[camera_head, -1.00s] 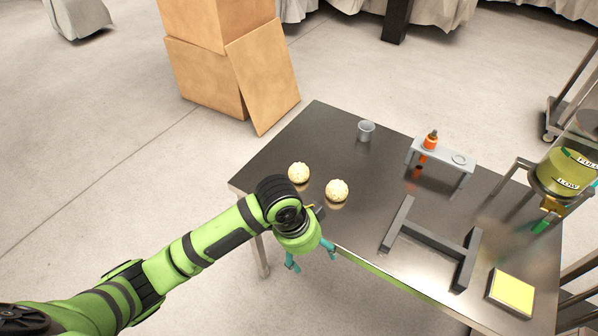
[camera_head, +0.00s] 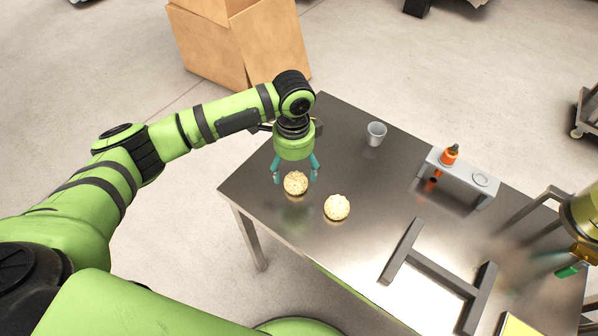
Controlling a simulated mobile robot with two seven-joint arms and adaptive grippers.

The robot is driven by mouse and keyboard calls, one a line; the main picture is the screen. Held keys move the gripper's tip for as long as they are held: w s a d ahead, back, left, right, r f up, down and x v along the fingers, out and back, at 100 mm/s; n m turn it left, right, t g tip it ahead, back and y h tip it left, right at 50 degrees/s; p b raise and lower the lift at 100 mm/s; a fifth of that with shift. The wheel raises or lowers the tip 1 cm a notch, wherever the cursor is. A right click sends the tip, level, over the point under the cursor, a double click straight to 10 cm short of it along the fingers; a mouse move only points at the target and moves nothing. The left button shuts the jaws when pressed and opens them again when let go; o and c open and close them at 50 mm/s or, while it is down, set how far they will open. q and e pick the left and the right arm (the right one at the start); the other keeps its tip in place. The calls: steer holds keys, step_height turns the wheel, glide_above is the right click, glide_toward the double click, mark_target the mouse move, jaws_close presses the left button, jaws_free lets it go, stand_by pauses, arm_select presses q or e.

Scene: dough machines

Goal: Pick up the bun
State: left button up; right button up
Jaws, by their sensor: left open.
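Two pale round buns sit on the dark metal table (camera_head: 350,255). The left bun (camera_head: 296,183) lies near the table's left end. The right bun (camera_head: 337,207) lies a little to its right and nearer the front edge. My left gripper (camera_head: 295,177) is open, with its teal fingers pointing down on either side of the left bun. Whether the fingers touch the bun or hang above it I cannot tell.
A small grey cup (camera_head: 376,133) stands behind the buns. A grey stand (camera_head: 458,178) with an orange bottle (camera_head: 449,155) is to the right. A dark H-shaped frame (camera_head: 440,272) lies at the front right. Cardboard boxes (camera_head: 245,45) stand behind the table.

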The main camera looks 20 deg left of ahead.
mark_target(295, 178)
arm_select(q)
steer(key=shift+s+d+f, duration=0.1)
steer(key=shift+s+f, duration=0.1)
steer(key=shift+f, duration=0.8)
step_height(295, 178, down, 2)
steer(key=shift+w+f, duration=0.1)
steer(key=shift+f, duration=0.15)
steer(key=shift+w+f, duration=0.1)
steer(key=shift+f, duration=0.35)
steer(key=c, duration=1.3)
steer(key=shift+o, duration=0.2)
arm_select(e)
steer(key=shift+s, duration=1.15)
